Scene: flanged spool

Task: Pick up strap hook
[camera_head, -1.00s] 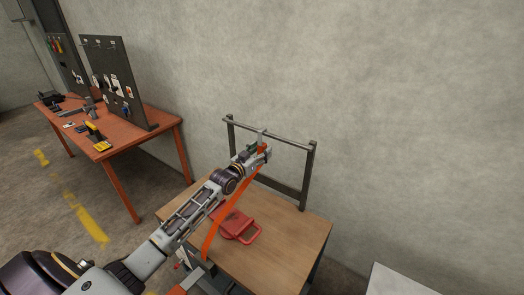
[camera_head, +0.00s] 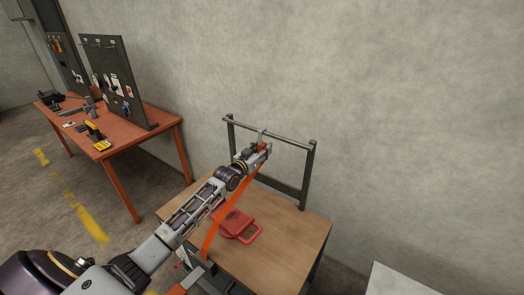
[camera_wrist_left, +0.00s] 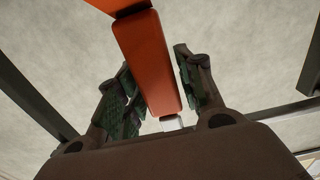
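The orange strap (camera_head: 215,229) hangs from the top bar of a dark frame and slants down to the front edge of the wooden table. A small grey hook (camera_head: 262,134) sits at the bar at the strap's upper end. My left gripper (camera_head: 260,152) is just below the bar, by the hook and upper strap. In the left wrist view, the gripper's fingers (camera_wrist_left: 157,93) are apart, one on each side of the strap (camera_wrist_left: 147,60). A pale bit of the hook (camera_wrist_left: 171,123) shows between them; the rest is hidden. My right gripper is out of view.
The dark frame (camera_head: 309,175) stands at the back of the wooden table (camera_head: 285,235). An orange workbench (camera_head: 150,122) with tools and pegboards stands at left. A concrete wall is behind.

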